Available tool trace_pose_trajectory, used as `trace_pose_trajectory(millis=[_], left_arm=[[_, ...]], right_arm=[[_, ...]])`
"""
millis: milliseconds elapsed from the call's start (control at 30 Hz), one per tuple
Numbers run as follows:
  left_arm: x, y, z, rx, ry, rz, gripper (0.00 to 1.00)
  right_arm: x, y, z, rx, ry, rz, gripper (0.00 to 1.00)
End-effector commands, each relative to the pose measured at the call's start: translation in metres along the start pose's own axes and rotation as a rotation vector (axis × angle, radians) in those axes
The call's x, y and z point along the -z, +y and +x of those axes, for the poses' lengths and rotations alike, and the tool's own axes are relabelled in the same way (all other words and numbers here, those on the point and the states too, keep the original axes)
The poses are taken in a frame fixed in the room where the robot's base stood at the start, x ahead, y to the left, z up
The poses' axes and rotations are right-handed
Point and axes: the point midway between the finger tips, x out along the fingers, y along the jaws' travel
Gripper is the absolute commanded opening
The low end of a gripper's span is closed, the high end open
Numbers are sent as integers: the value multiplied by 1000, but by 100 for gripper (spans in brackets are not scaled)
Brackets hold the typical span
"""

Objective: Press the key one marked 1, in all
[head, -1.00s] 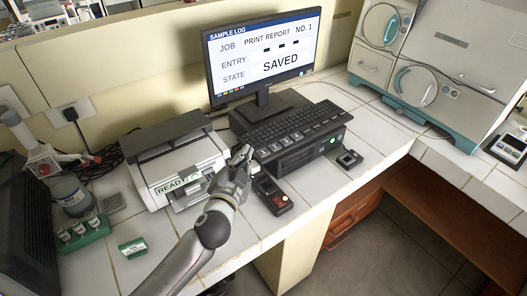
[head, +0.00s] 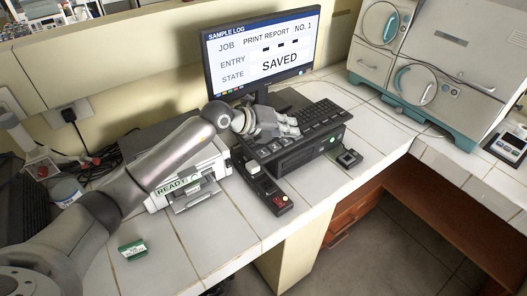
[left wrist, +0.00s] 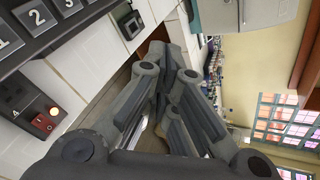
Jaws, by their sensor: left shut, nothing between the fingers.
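Key 1 (head: 263,152) is the leftmost of a row of large dark number keys on the front of the black keyboard unit (head: 307,152). In the left wrist view, key 1 (left wrist: 6,41) is at the upper left edge, with key 2 (left wrist: 35,15) beside it. My left gripper (head: 294,131) is shut and empty, above the keyboard and to the right of key 1. In the left wrist view its fingertips (left wrist: 170,58) are together, off to the right of the keys. Contact with the keyboard cannot be told. My right gripper is not in view.
The monitor (head: 262,55) shows print report no. 1, a dashed entry and SAVED. A printer (head: 205,180) marked READY stands left, partly behind my arm. A small box with a red switch (head: 281,201) and another small black box (head: 349,158) flank the unit.

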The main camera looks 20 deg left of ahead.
Motion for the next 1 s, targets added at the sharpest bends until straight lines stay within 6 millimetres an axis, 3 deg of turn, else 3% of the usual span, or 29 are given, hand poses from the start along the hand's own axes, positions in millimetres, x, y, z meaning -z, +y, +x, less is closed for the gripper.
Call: trace_pose_trajectory(millis=[100, 300, 1000], left_arm=[[-30, 33, -13, -184, -15, 59, 0], [-55, 62, -31, -346, -37, 91, 0], [-54, 78, -28, -375, -42, 94, 0]], right_arm=[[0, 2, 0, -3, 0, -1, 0], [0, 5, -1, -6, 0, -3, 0], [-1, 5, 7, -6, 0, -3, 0]])
